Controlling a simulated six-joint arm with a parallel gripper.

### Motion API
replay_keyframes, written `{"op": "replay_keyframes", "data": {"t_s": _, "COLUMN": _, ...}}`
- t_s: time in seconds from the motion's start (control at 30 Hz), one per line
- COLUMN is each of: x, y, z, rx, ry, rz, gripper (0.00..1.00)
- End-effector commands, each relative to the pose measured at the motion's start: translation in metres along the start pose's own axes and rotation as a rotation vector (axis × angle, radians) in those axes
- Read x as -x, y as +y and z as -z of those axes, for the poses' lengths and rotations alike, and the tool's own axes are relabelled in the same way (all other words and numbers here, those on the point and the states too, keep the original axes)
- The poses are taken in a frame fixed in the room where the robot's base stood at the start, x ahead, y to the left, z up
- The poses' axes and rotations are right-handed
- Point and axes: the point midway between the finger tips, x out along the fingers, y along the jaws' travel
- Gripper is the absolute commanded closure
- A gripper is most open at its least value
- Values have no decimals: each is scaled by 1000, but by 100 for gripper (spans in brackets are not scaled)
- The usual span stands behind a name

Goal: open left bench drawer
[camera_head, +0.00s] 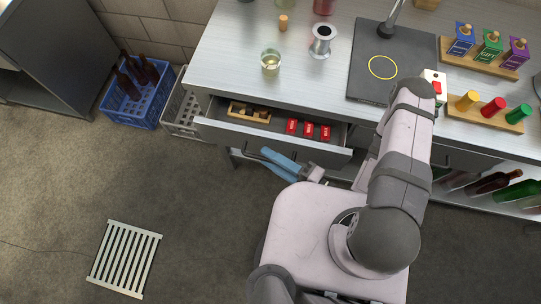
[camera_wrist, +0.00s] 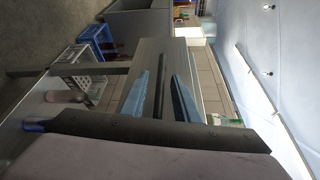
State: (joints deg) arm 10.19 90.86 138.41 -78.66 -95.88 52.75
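The left bench drawer (camera_head: 225,130) is pulled out from under the bench top in the head view. Its inside shows a wooden holder and several red boxes. Its dark bar handle (camera_head: 248,155) is on the front. My gripper (camera_head: 266,158) is in front of the drawer, its blue fingers at the handle. In the wrist view the two fingers (camera_wrist: 163,80) stand apart, with the dark handle bar (camera_wrist: 160,92) between them and visible gaps on both sides. Part of the handle is hidden behind the fingers in the head view.
The bench top (camera_head: 240,60) carries a glass (camera_head: 270,62), a cork (camera_head: 283,23) and a metal spool (camera_head: 322,40). A blue crate with bottles (camera_head: 135,105) and a grey crate (camera_head: 180,112) stand left of the bench. A floor grate (camera_head: 125,258) lies on the open floor.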

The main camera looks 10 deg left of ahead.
Motion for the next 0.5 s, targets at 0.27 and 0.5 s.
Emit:
{"op": "replay_keyframes", "data": {"t_s": 0.27, "x": 14, "y": -1, "z": 2, "rx": 0, "ry": 8, "rz": 2, "gripper": 72}}
{"op": "replay_keyframes", "data": {"t_s": 0.5, "x": 28, "y": -11, "z": -2, "rx": 2, "ry": 2, "rz": 2, "gripper": 72}}
